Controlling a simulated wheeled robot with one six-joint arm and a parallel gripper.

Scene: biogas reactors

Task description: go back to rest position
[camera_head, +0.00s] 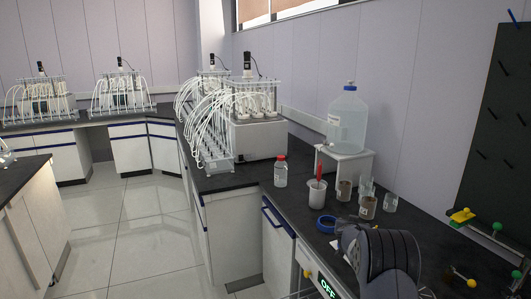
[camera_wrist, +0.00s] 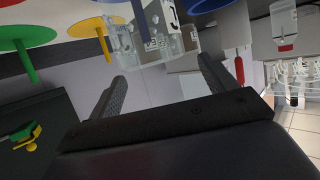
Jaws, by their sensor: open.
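My gripper (camera_wrist: 161,68) is open in the wrist view, its two dark fingers spread wide with nothing held between them. Clear beakers with labels (camera_wrist: 152,38) show beyond the fingertips, upside down in this view. I cannot tell the exact gap, but no finger is seen touching them. In the head view, my grey ribbed arm (camera_head: 382,262) is over the right bench at the lower right; the gripper fingers cannot be made out there.
On the black bench stand a red-capped bottle (camera_head: 280,172), a white beaker with a red-handled tool (camera_head: 317,192), brown-filled beakers (camera_head: 367,207), a blue ring (camera_head: 326,224) and a large carboy (camera_head: 347,120) on a stand. Reactors (camera_head: 256,135) stand behind. The tiled floor (camera_head: 130,225) is clear.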

